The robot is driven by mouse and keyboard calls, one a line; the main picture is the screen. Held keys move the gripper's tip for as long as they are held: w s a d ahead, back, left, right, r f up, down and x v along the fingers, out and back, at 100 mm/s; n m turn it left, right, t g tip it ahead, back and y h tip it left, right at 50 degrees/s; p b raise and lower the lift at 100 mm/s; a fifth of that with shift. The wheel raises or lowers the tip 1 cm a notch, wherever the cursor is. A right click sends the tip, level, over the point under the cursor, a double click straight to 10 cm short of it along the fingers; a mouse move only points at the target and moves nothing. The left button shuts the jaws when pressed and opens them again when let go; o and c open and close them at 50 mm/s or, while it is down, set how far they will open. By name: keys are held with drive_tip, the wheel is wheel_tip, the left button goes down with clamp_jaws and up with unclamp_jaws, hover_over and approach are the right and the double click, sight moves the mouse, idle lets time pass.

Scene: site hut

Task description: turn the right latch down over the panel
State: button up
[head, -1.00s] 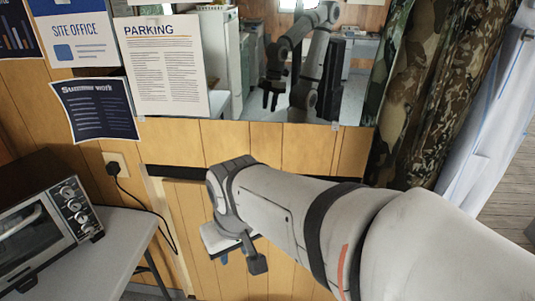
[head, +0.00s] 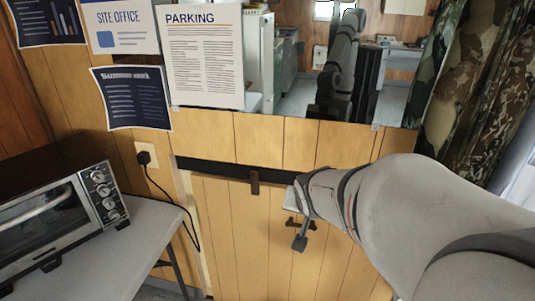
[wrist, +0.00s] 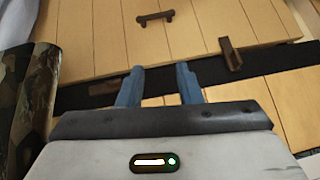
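The wooden panel (head: 235,235) fills the wall opening, with a dark strip along its top edge. One brown latch (head: 254,182) points down over the panel; it also shows in the wrist view (wrist: 229,53), which looks upside down. In the wrist view a brown bar (wrist: 103,88), apparently the right latch, lies sideways along the dark strip. My arm hides it in the head view. My gripper (wrist: 159,70) is open and empty, its two blue-grey fingers apart over the strip, with the bar just left of them in that view. The panel's brown handle (wrist: 155,17) lies beyond the fingertips.
A patterned curtain (head: 470,90) hangs at the right; it is near my gripper in the wrist view (wrist: 45,90). A mirror (head: 300,65) is above the panel. A toaster oven (head: 60,215) stands on a table (head: 150,235) at the left, with a cord beside it.

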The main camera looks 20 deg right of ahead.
drive_tip(key=w+d+f+m+t+b, duration=0.1)
drive_tip(key=d+f+m+t+b, duration=0.45)
drive_tip(key=d, duration=0.35)
drive_tip(key=w+d+f+m+t+b, duration=0.1)
drive_tip(key=d+f+m+t+b, duration=0.35)
drive_tip(key=d+m, duration=0.35)
drive_tip(key=shift+n+t, duration=0.35)
drive_tip(key=shift+t, duration=0.05)
drive_tip(key=w, duration=0.2)
drive_tip(key=w+d+b, duration=0.1)
drive_tip(key=w, duration=0.2)
drive_tip(key=w+d+r, duration=0.1)
drive_tip(key=w, duration=0.1)
drive_tip(key=shift+w+d, duration=0.1)
drive_tip(key=shift+w, duration=0.1)
clamp_jaws()
drive_tip(key=shift+d, duration=0.1)
